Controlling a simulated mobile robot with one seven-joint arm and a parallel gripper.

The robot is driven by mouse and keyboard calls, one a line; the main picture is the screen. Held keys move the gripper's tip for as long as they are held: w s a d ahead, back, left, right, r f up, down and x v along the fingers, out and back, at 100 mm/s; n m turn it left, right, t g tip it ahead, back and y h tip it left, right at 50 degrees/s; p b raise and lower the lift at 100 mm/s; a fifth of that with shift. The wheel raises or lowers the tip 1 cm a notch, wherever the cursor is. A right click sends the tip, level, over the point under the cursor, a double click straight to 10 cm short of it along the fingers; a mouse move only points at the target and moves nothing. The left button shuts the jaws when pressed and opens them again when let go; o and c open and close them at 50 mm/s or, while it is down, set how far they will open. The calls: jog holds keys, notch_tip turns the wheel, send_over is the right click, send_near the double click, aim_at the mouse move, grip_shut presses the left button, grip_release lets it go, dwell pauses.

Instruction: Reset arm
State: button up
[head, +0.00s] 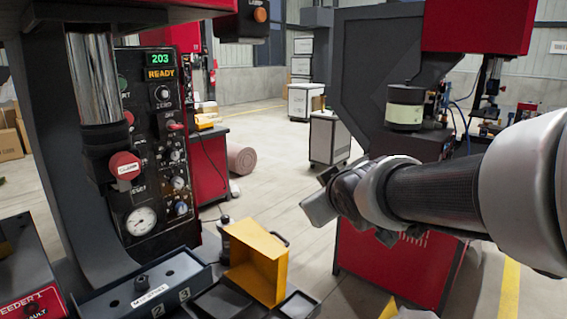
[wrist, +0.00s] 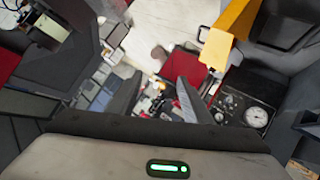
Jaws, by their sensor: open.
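My arm reaches in from the right edge of the head view, roughly level, and ends at my gripper (head: 318,203) near the middle. There the gripper hangs in free air above the floor, to the right of and above the yellow bin (head: 262,266). In the wrist view my gripper (wrist: 158,86) shows two dark fingers spread apart, with nothing held between them. The floor and cluttered equipment show beyond the fingers. The finger gap is hard to make out in the head view.
A press with a gauge panel (head: 157,150) reading 203 READY stands left. A red and grey machine (head: 385,80) stands behind my arm. Dark trays (head: 222,303) lie at front centre. A grey cabinet (head: 329,138) stands farther back, with open floor around it.

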jog(key=s+d+f+m+g+h, duration=0.1)
jog(key=s+d+f+m+g, duration=0.15)
jog(key=s, duration=0.55)
jog(key=s+d+f+m+g, duration=0.2)
jog(key=s+f, duration=0.1)
jog(key=s, duration=0.5)
jog(key=s+d+f+m+g+h, duration=0.1)
jog(key=s+d+f+m+g, duration=0.15)
jog(key=s, duration=0.55)
notch_tip(320, 180, up, 14)
jog(key=p, duration=1.3)
jog(key=shift+s+a+y+p, duration=0.3)
jog(key=shift+a+p, duration=0.05)
